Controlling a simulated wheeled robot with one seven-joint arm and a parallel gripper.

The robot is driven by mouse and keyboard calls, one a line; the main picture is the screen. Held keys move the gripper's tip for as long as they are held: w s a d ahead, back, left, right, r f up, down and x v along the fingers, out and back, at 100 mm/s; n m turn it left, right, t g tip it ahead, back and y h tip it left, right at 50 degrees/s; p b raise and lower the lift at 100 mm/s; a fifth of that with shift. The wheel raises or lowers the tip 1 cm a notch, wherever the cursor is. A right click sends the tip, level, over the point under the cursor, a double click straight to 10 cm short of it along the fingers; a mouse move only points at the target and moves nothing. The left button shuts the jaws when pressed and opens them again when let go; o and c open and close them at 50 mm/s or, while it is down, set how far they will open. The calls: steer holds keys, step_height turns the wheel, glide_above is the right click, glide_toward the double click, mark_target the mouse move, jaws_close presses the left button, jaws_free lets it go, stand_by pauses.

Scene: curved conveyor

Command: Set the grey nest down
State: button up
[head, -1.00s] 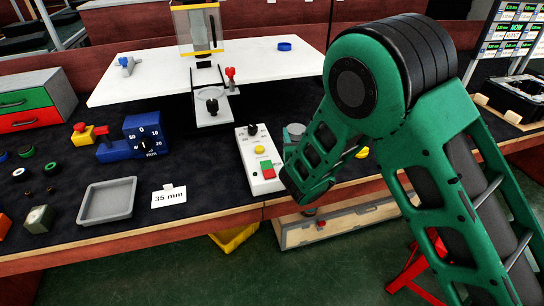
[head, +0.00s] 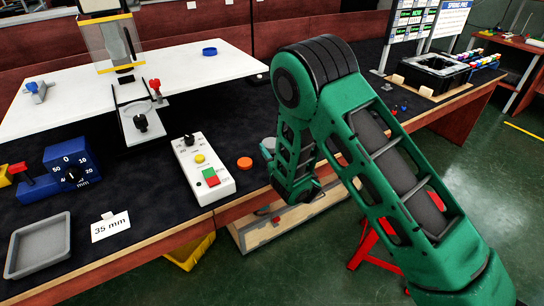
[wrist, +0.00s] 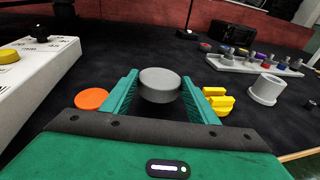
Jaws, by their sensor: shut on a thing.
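The grey nest (wrist: 160,86) is a round, flat-topped grey piece held between the green fingers of my gripper (wrist: 161,98) in the wrist view. My gripper is shut on it, and dark bench surface shows around it. I cannot tell whether its underside touches the bench. In the head view a bit of grey (head: 270,143) shows at my gripper (head: 267,152), mostly hidden by my arm, right of the white control box.
The white control box (head: 202,172) stands left of my gripper. An orange disc (wrist: 91,99) lies close left, yellow pieces (wrist: 217,101) close right. A grey hollow cylinder (wrist: 266,89) and a rack of coloured parts (wrist: 254,60) are farther right.

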mark_target(274, 152)
steer(key=shift+w+f, duration=0.1)
steer(key=shift+f, duration=1.6)
steer(key=shift+f, duration=0.1)
steer(key=o, duration=1.1)
